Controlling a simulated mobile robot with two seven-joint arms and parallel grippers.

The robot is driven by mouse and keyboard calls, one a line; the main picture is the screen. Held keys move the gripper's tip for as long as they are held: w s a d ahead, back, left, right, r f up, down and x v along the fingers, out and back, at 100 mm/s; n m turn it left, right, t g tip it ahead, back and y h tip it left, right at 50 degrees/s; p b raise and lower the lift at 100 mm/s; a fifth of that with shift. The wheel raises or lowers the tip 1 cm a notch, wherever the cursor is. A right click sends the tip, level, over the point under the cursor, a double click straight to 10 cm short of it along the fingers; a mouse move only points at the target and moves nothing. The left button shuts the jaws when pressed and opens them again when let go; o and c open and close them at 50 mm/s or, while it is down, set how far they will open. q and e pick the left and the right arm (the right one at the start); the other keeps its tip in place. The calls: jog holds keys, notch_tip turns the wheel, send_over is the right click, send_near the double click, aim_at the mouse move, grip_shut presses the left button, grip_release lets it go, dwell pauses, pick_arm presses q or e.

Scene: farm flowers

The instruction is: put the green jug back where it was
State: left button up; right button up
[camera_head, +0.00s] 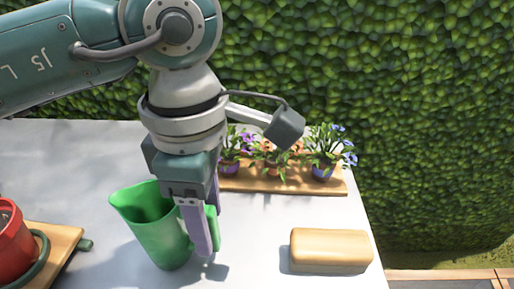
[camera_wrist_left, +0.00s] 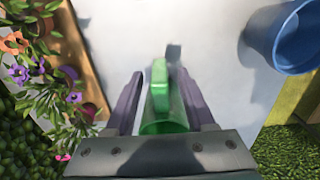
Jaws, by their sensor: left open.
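The green jug (camera_head: 150,222) stands on the pale table, left of centre in the head view. Its handle is on its right side, partly hidden by my gripper. My left gripper (camera_head: 205,246) points down at the handle, with its purple fingers low over the table. In the left wrist view the green handle (camera_wrist_left: 160,88) lies between the two open fingers (camera_wrist_left: 158,78), with a gap visible on each side. The rest of the jug is mostly hidden there by the gripper body. My right gripper is not in view.
A wooden board (camera_head: 300,185) with potted flowers stands behind. A wooden block (camera_head: 330,249) lies at the right. A red pot (camera_head: 12,243) sits on a board (camera_head: 62,240) at the left. A blue pot (camera_wrist_left: 287,38) shows in the wrist view. The table (camera_head: 95,165) is clear behind the jug.

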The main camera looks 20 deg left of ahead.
pick_arm(q)
notch_tip(320, 180, up, 11)
jog(key=shift+f+p, duration=0.1)
jog(key=shift+p, duration=0.35)
